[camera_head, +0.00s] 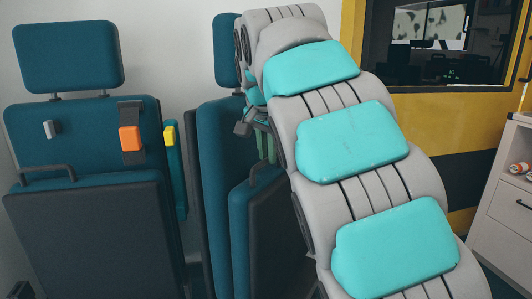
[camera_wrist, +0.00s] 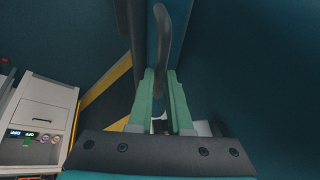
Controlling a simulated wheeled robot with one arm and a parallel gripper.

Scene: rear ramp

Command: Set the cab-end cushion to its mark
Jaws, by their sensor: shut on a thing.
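Two teal seats with dark-backed cushions stand against the wall, both cushions folded upright. The cab-end cushion (camera_head: 275,235), nearer the yellow wall, stands in front of its backrest (camera_head: 220,170) and is partly hidden by my arm. My gripper (camera_head: 265,148) is at its top edge, with green fingers partly hidden behind my arm. In the wrist view, my gripper (camera_wrist: 161,75) is shut on the dark curved handle (camera_wrist: 162,40), which lies between the two fingers. The mark for the cushion cannot be made out.
The other seat's cushion (camera_head: 90,235) is folded up at the left, with an orange buckle (camera_head: 130,138) above it. A white cabinet (camera_head: 505,190) stands at the right, by the yellow wall (camera_head: 435,112) with a window. My arm fills the middle.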

